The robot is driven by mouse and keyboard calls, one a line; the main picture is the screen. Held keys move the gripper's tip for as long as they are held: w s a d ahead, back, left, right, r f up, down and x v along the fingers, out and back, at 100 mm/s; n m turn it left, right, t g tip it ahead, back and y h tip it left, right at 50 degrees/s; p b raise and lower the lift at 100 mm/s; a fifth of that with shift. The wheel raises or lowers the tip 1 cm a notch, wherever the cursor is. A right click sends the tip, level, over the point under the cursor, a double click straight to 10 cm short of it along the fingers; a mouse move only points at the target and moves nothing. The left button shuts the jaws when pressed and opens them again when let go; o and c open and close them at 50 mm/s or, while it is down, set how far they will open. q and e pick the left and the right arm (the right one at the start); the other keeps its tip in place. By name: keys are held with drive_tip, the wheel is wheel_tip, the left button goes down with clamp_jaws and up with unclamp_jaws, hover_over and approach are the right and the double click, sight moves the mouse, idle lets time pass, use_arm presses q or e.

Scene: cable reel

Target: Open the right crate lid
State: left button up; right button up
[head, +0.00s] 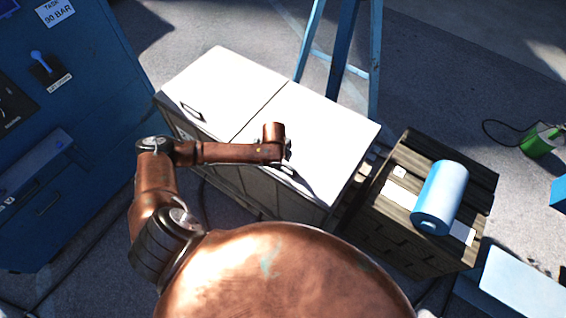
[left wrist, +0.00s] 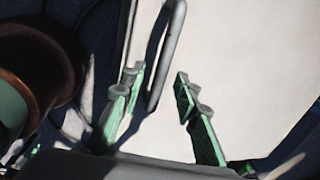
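A white crate (head: 225,85) stands in the middle of the head view, its top split by a seam into a left lid (head: 220,88) and a right lid (head: 325,128). My left arm reaches over the front edge of the crate. My left gripper (head: 286,155), partly hidden by the wrist, is at the right lid's front edge by its handle. In the left wrist view, my left gripper (left wrist: 158,78) has its green fingers apart. The grey bar handle (left wrist: 170,50) reaches into the space between them, closer to the left finger. The right lid looks shut. My right gripper is not in view.
A dark wooden crate (head: 392,165) carrying a blue cylinder (head: 440,195) stands right of the white crate. A blue cabinet (head: 100,120) is on the left. Blue stand legs (head: 342,60) rise behind the crate. A green can (head: 540,140) is at the far right.

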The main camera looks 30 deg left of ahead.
use_arm(q)
drive_tip(key=shift+c, duration=0.7)
clamp_jaws()
